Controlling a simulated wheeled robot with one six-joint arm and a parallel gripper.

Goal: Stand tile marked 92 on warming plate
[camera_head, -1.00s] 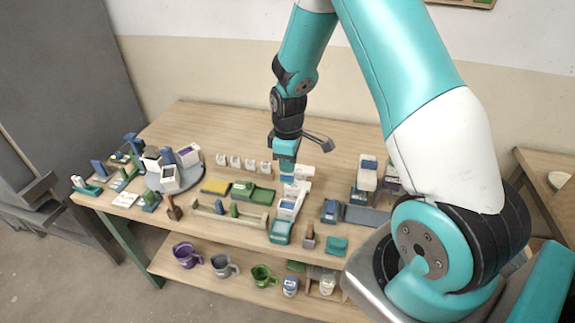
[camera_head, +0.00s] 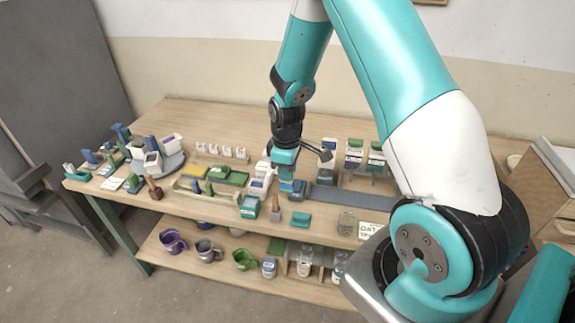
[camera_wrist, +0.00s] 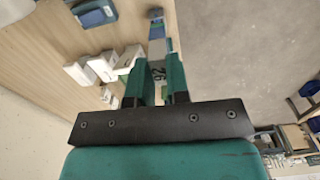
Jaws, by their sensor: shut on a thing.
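My gripper (camera_head: 285,165) is over the middle of the long table. In the wrist view its two teal fingers (camera_wrist: 156,82) are shut on a pale grey tile (camera_wrist: 158,74) with a dark marking that looks like 92. In the head view the tile is mostly hidden; a small blue patch shows just below the fingers. A long flat blue-grey slab (camera_head: 345,202) lies to the right of my gripper, with a blue box (camera_head: 298,190) at its left end. I cannot tell for certain whether this slab is the warming plate.
White blocks (camera_head: 260,178) and a teal device (camera_head: 250,207) stand just left of my gripper. A green tray (camera_head: 232,178) is farther left. Bottles on a stand (camera_head: 354,155) are behind the slab. Mugs (camera_head: 205,250) are on the lower shelf.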

